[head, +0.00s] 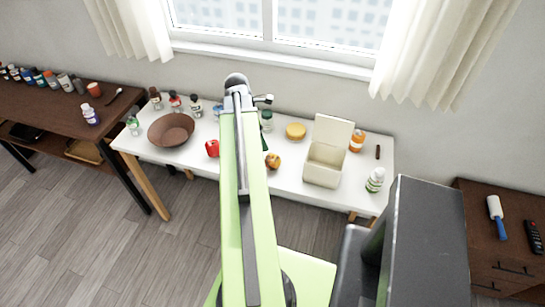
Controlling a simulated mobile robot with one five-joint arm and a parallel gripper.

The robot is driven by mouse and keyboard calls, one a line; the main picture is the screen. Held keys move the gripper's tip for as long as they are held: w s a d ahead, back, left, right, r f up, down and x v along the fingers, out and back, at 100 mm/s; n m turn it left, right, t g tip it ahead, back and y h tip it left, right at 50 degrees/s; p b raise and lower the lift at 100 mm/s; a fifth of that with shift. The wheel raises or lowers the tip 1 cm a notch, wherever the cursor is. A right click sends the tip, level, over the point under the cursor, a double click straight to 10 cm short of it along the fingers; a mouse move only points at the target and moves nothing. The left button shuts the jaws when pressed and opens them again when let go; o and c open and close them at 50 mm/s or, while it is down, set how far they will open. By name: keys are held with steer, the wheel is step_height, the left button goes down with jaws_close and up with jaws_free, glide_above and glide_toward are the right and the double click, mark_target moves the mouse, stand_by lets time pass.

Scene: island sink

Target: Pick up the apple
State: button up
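My arm reaches up across the middle of the view and hides part of the table. I cannot make out my gripper's fingers, and nothing is seen touching the apple.
A brown bowl (171,129) and several bottles are at the table's left. An open cream box (322,172) stands right of the apple, with a yellow round item (296,131) behind. A white bottle (375,180) is at the right end. A dark wooden table (62,112) adjoins left.

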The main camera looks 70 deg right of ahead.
mark_target(271, 158)
steer(key=b+x, duration=1.7)
steer(key=x, duration=0.1)
steer(key=shift+s+r, duration=0.1)
steer(key=shift+s, duration=0.05)
steer(key=shift+r, duration=0.15)
steer(key=shift+c, duration=0.2)
steer(key=c, duration=1.5)
steer(key=shift+c, duration=0.2)
